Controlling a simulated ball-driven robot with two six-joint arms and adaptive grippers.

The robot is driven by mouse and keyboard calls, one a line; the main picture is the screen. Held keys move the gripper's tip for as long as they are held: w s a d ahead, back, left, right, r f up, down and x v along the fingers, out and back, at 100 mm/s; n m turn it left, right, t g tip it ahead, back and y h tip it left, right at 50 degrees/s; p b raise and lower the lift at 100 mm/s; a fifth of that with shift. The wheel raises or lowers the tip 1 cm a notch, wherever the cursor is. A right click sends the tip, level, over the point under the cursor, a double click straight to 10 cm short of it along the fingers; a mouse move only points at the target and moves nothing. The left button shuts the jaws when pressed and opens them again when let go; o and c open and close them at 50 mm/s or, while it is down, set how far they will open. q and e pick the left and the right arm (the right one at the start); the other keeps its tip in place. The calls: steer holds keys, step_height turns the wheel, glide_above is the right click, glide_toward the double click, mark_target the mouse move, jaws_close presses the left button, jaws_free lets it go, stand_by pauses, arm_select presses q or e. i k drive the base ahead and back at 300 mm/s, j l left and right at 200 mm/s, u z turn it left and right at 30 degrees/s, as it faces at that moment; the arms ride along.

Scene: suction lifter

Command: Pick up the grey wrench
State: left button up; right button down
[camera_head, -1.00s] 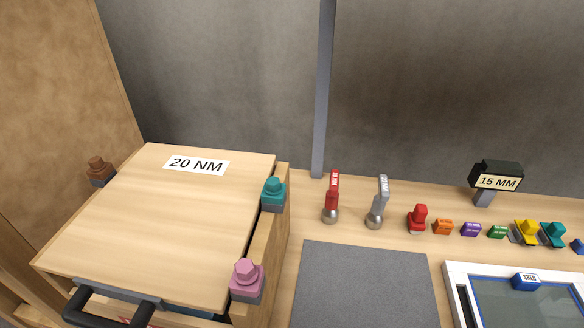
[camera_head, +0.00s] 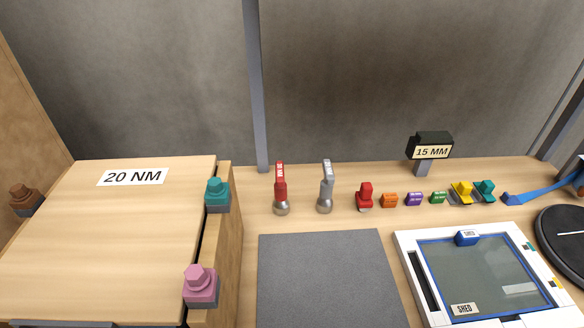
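The grey wrench (camera_head: 326,187) stands upright on the wooden bench. It has a round silver head at the bottom and a grey handle with a pale label at the top. A similar red wrench (camera_head: 281,188) stands just to its left. Neither of my grippers is in view.
A wooden box (camera_head: 110,240) labelled 20 NM, with teal (camera_head: 218,194) and pink (camera_head: 201,286) bolts, fills the left. A dark grey mat (camera_head: 325,280) lies in front of the wrenches. Small coloured parts, a 15 MM sign (camera_head: 431,150) and a white-framed tray (camera_head: 408,265) are on the right.

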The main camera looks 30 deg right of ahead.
mark_target(324, 203)
steer(key=z, duration=1.25)
